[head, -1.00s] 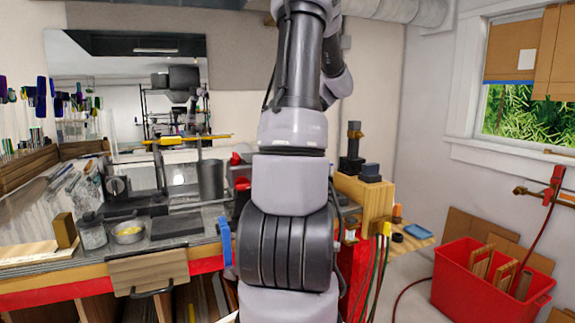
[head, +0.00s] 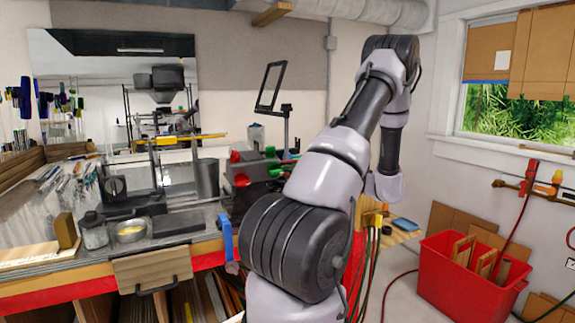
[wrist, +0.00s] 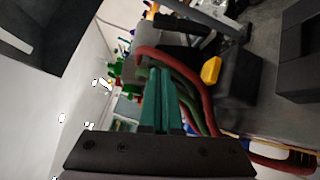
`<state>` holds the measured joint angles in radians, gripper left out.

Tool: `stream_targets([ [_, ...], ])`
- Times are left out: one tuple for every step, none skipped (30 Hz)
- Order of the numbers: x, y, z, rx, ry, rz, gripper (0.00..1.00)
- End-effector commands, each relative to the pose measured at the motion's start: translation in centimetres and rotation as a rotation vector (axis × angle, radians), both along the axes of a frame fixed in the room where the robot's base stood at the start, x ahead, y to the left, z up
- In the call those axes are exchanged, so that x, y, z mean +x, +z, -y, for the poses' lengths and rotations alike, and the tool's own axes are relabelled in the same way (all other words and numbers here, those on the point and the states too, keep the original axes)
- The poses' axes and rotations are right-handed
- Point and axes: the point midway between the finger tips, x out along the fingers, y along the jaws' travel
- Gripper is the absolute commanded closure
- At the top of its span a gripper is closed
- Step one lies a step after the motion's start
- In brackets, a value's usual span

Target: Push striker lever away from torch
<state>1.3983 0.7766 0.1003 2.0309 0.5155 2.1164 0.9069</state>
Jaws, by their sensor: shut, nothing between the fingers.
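A grey torch-like burner (head: 245,178) with red and green knobs stands on the bench left of my arm in the head view. I cannot pick out the striker lever with certainty. A small yellow piece (wrist: 211,70) beside a dark block (wrist: 240,82) in the wrist view may belong to it. My gripper (wrist: 160,78) shows in the wrist view as two teal fingers, shut together and empty. Red and green hoses (wrist: 190,72) run close beside and behind the fingertips; contact cannot be judged. In the head view my gripper is hidden behind my arm.
A dark framed panel on a stand (head: 270,87) rises behind the burner. Tool racks and a small metal bowl (head: 130,232) are on the bench to the left. A red bin (head: 470,275) stands on the floor at right. My arm hides part of the bench's right end.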

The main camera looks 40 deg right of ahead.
Motion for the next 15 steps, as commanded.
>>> stream_targets([
  [-0.2,-0.1,0.3,0.062,-0.013,0.009,1.00],
  [-0.3,0.0,0.5,0.089,-0.017,0.013,1.00],
  [-0.3,0.1,0.6,0.113,-0.020,0.016,1.00],
  [-0.2,0.1,0.6,0.126,-0.021,0.019,1.00],
  [-0.1,0.2,0.5,0.133,-0.022,0.020,1.00],
  [0.2,0.3,0.4,0.136,-0.021,0.019,1.00],
  [0.5,0.3,0.2,0.135,-0.020,0.020,1.00],
  [0.8,0.4,0.0,0.134,-0.020,0.020,1.00],
  [1.3,0.5,-0.4,0.133,-0.019,0.020,1.00],
  [1.7,0.6,-0.7,0.131,-0.018,0.019,1.00],
  [2.2,0.8,-1.0,0.131,-0.018,0.020,1.00],
  [2.9,0.9,-1.4,0.131,-0.017,0.020,1.00],
  [3.5,1.0,-1.8,0.131,-0.017,0.020,1.00],
  [4.0,1.1,-2.2,0.131,-0.016,0.020,1.00],
  [4.8,1.3,-2.6,0.131,-0.017,0.020,1.00],
])
